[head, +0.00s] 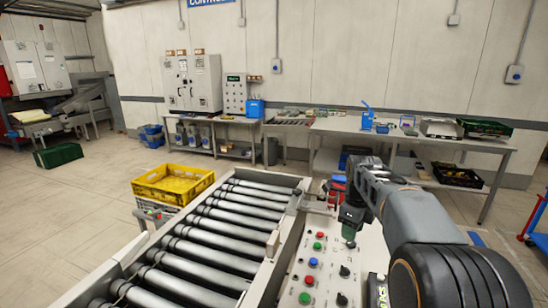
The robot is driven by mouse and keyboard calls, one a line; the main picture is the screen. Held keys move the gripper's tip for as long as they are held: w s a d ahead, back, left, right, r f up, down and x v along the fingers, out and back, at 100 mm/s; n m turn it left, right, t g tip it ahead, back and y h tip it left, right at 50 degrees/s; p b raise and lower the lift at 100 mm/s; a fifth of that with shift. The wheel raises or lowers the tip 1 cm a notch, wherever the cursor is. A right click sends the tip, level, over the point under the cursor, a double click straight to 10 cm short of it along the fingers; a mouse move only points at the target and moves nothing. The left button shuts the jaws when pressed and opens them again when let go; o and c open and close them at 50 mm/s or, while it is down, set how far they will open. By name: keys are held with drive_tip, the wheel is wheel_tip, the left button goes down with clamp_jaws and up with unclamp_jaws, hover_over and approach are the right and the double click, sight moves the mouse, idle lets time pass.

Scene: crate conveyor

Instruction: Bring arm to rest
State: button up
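My arm reaches in from the lower right of the head view, over a grey control panel (325,278). My gripper (349,229) hangs at the far end of the arm, pointing down at the upper right part of the panel. It is small and dark here, and I cannot tell whether its fingers are open or shut, or whether it touches the panel. The panel carries red, green and blue buttons, such as a blue button (312,263), and black knobs, such as the knob (344,270).
A roller conveyor (215,235) runs left of the panel. A yellow crate (172,184) stands beyond it. A long workbench (400,133) with crates and tools lines the back wall. A green crate (58,155) is on the floor at left. Open floor lies left of the conveyor.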

drive_tip(key=s+a+f+n+t, duration=0.1)
drive_tip(key=s+a+f+n, duration=0.1)
drive_tip(key=s+n, duration=0.4)
drive_tip(key=s+a+f+n+t, duration=0.1)
drive_tip(key=s+a+f+n, duration=0.1)
drive_tip(key=s+n, duration=0.5)
drive_tip(key=s+a+f+n, duration=0.2)
drive_tip(key=s+n, duration=0.4)
drive_tip(key=n, duration=0.7)
drive_tip(key=shift+s+a+f+n+t, duration=0.1)
drive_tip(key=shift+s+f+n+t, duration=0.1)
drive_tip(key=shift+f, duration=0.15)
drive_tip(key=shift+s+a+f+n+t, duration=0.1)
drive_tip(key=shift+f+t, duration=0.1)
drive_tip(key=shift+f, duration=0.1)
drive_tip(key=shift+s+a+r+t, duration=0.3)
drive_tip(key=shift+r, duration=0.35)
